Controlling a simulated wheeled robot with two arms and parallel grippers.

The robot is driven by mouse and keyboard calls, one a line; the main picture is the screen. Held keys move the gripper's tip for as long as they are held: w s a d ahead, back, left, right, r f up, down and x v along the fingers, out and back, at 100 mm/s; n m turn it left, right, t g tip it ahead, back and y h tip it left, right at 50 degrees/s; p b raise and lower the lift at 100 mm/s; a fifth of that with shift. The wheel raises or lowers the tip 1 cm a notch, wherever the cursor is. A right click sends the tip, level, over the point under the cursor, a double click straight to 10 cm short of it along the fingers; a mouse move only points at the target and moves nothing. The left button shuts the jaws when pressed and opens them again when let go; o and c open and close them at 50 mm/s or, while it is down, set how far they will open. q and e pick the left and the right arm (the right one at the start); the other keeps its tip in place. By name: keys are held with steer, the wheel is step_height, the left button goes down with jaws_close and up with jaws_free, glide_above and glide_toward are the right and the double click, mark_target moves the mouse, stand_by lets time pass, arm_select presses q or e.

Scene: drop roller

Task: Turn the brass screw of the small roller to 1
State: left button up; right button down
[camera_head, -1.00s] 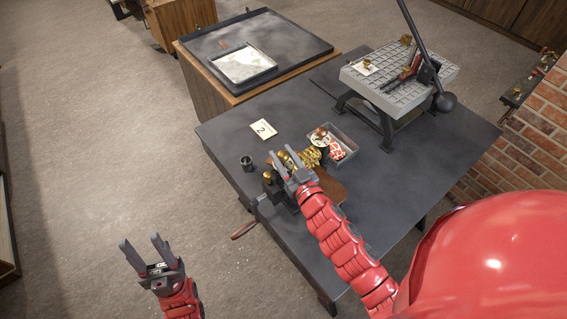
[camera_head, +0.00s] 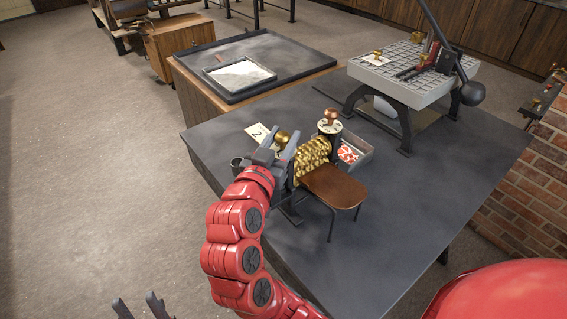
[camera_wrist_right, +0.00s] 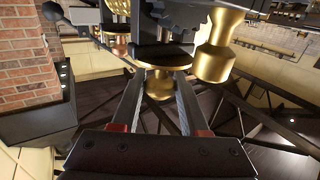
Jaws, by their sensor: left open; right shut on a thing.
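The small roller machine stands on the dark table, with a gold textured roller (camera_head: 312,158) and a wooden board (camera_head: 332,186) in front. A brass knob (camera_head: 282,137) shows at its near end, and a copper-coloured knob (camera_head: 331,115) sits above a pale dial (camera_head: 329,127) at its far end. My right gripper (camera_head: 270,150) is at the near end. In the right wrist view its fingers are closed around a brass screw head (camera_wrist_right: 160,84); a second brass knob (camera_wrist_right: 214,62) is beside it, apart. The dial numbers are too small to read. My left gripper (camera_head: 139,304) is open and empty, low at the picture's bottom edge.
A card marked 2 (camera_head: 258,133) and a dark cup (camera_head: 237,164) lie near the machine. A grey tray (camera_head: 362,156) with red-and-white pieces is behind it. A grey slotted stand (camera_head: 430,88) with a lever is at the back right. The table's right front is clear.

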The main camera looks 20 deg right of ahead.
steer(key=m+g+h+b, duration=0.1)
steer(key=b, duration=0.1)
steer(key=m+g+h+b, duration=0.1)
steer(key=g+b, duration=0.1)
steer(key=m+g+h+b, duration=0.2)
steer(key=shift+a+f+b, duration=0.1)
steer(key=shift+f+b, duration=0.2)
steer(key=shift+b, duration=0.1)
steer(key=shift+r+m+g+h+b, duration=0.15)
steer(key=shift+m+g+h+b, duration=0.35)
steer(key=shift+m+g, duration=0.4)
steer(key=shift+r+m+g+h, duration=0.1)
steer(key=shift+m+g+h, duration=0.5)
steer(key=shift+g, duration=0.7)
steer(key=shift+m+g+p, duration=0.3)
steer(key=shift+m+g, duration=0.1)
steer(key=shift+c, duration=2.2)
jaws_free()
